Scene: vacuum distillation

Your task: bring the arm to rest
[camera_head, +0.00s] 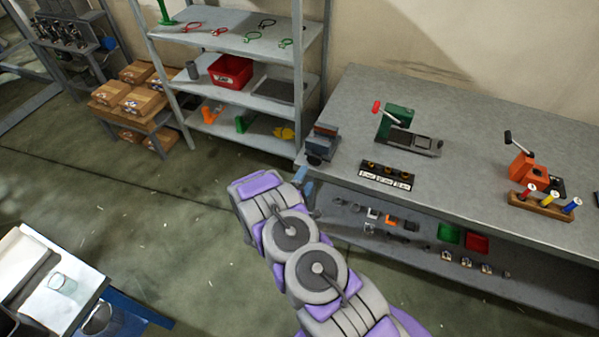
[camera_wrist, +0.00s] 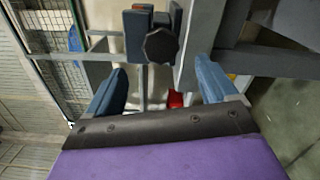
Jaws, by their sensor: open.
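My gripper (camera_head: 304,180) is at the end of my purple and grey arm, by the left end of the grey workbench (camera_head: 470,110). In the wrist view its two blue fingers stand wide apart, with nothing held between them (camera_wrist: 160,82). A dark many-sided knob (camera_wrist: 160,46) on a blue-grey device shows just beyond the fingertips. In the head view this device (camera_head: 322,140) seems to be the one at the bench's left corner. I cannot tell how far the fingers are from it.
A grey shelf unit (camera_head: 250,97) with a red bin (camera_head: 230,71) stands left of the bench. A green press (camera_head: 400,125) and an orange press (camera_head: 525,168) stand on the bench. A table with a glass beaker (camera_head: 62,283) is at lower left. The floor between is clear.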

